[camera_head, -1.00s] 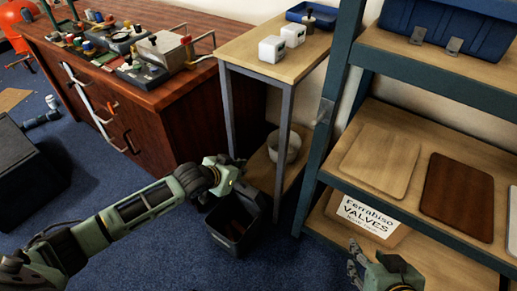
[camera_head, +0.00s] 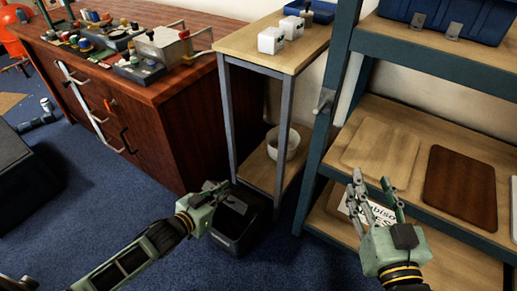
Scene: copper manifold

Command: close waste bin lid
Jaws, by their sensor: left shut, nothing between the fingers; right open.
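The dark waste bin (camera_head: 226,243) stands on the carpet beside the tall side table. Its dark lid (camera_head: 242,206) appears to lie down over the opening, and no contents show. My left gripper (camera_head: 222,187) is shut and empty, at the left rear part of the lid. I cannot tell whether it touches the lid, and it hides part of the bin's top. My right gripper (camera_head: 376,192) is open and empty, in front of the shelving unit and well away from the bin.
The side table (camera_head: 225,43) stands just behind the bin, with a white bowl (camera_head: 291,144) on its lower shelf. The shelving unit (camera_head: 316,165) is to the right, near my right gripper. The wooden cabinet (camera_head: 170,135) stands behind left. Blue carpet (camera_head: 110,225) is clear at left.

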